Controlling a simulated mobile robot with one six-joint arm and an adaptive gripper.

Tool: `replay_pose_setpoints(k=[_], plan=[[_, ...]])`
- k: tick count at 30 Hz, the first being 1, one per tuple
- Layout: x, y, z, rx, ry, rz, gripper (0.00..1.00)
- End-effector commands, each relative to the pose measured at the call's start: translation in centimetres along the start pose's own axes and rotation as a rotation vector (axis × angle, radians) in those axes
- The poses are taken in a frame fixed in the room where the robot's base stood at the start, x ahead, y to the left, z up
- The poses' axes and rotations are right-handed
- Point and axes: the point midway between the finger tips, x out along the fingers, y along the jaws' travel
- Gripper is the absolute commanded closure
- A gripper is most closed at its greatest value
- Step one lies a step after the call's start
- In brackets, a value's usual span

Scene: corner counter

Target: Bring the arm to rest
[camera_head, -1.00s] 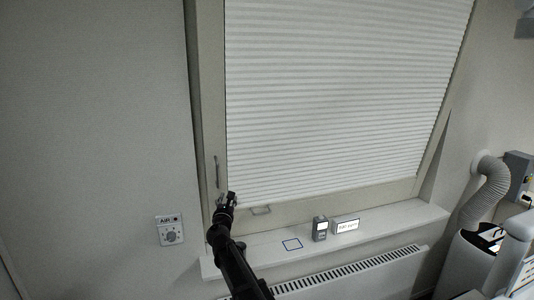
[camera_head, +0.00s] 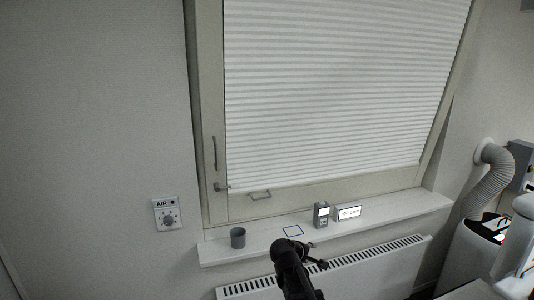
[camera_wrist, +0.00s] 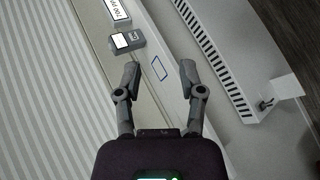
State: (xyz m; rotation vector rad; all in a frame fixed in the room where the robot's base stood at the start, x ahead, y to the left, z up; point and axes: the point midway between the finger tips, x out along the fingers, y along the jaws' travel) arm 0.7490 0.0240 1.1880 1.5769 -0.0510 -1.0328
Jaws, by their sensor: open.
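My arm (camera_head: 292,268) reaches up from the bottom of the head view, in front of the radiator and below the sill's front edge. My gripper (camera_head: 316,262) is at its end, small and dark there. In the wrist view my gripper (camera_wrist: 158,70) has its two fingers spread wide with nothing between them. A blue square outline (camera_wrist: 159,68) on the sill shows beyond the gap between the fingers. My gripper is apart from the window and its handle (camera_head: 221,187).
The white sill (camera_head: 265,241) carries a dark grey cup (camera_head: 238,238), the blue outline, a grey meter (camera_head: 321,214) and a small display (camera_head: 348,213). A slotted radiator (camera_head: 375,257) runs below. A hose (camera_head: 478,195) and white appliance stand right. The left wall holds an AIR dial (camera_head: 168,215).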

Motion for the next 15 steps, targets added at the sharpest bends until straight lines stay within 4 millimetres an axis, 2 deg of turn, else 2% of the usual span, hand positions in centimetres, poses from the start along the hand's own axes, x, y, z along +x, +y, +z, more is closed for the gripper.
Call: replay_pose_setpoints(k=[1,6,15], plan=[[0.6,-2.0,1.7,0.064,-0.018,-0.057,0.49],[1.4,-7.1,5.7,0.276,-0.083,-0.256,0.49],[0.5,-16.0,11.0,0.613,-0.219,-0.606,0.49]])
